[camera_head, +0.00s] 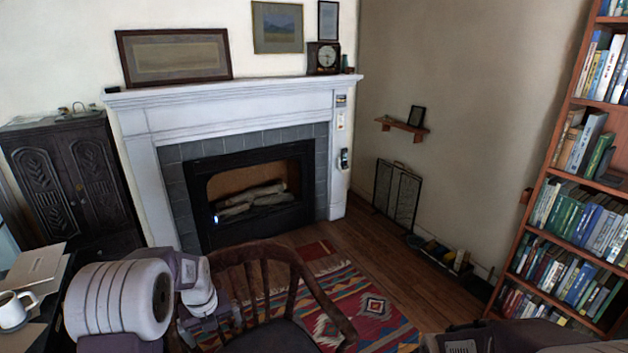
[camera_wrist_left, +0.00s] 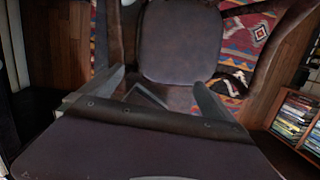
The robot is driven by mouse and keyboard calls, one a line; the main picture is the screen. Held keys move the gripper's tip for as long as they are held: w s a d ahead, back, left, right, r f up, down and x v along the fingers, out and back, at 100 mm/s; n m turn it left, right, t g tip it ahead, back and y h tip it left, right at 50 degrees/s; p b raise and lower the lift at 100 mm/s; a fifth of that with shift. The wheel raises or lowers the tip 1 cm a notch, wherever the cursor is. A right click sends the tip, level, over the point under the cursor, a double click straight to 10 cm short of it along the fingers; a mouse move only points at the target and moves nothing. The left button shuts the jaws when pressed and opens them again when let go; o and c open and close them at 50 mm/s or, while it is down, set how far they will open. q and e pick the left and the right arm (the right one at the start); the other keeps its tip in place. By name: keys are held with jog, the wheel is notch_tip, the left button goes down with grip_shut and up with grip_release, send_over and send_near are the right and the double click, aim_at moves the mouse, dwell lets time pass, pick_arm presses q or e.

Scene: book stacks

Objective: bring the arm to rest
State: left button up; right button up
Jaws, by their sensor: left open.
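My left arm comes in at the lower left of the head view, bent, with its left gripper (camera_head: 212,318) low beside the wooden chair (camera_head: 262,250). In the left wrist view the same gripper (camera_wrist_left: 160,86) has its two fingers spread apart, with nothing between them. The chair's dark seat (camera_wrist_left: 180,42) lies beyond the fingertips. I cannot tell whether the gripper touches the chair. A dark part of my body shows at the lower right of the head view; my right gripper is not visible.
A desk edge with papers (camera_head: 35,265) and a white mug (camera_head: 12,310) is at the far left, close to my arm. A patterned rug (camera_head: 375,310) lies under the chair. A fireplace (camera_head: 255,190) stands ahead, and a tall bookcase (camera_head: 545,205) is at the right.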

pick_arm(q)
jog(key=s+d+r+n, duration=0.5)
jog(key=s+d+n, duration=0.3)
jog(key=s+n, duration=0.15)
jog(key=s+f+n, duration=0.1)
jog(key=s+n, duration=0.3)
jog(key=n, duration=0.6)
jog(key=s+d+f+n, duration=0.1)
jog(key=s+n, duration=0.4)
jog(key=n, duration=0.6)
jog(key=shift+s+f+g+h, duration=0.3)
jog(key=shift+f+g, duration=0.1)
jog(key=shift+f, duration=0.35)
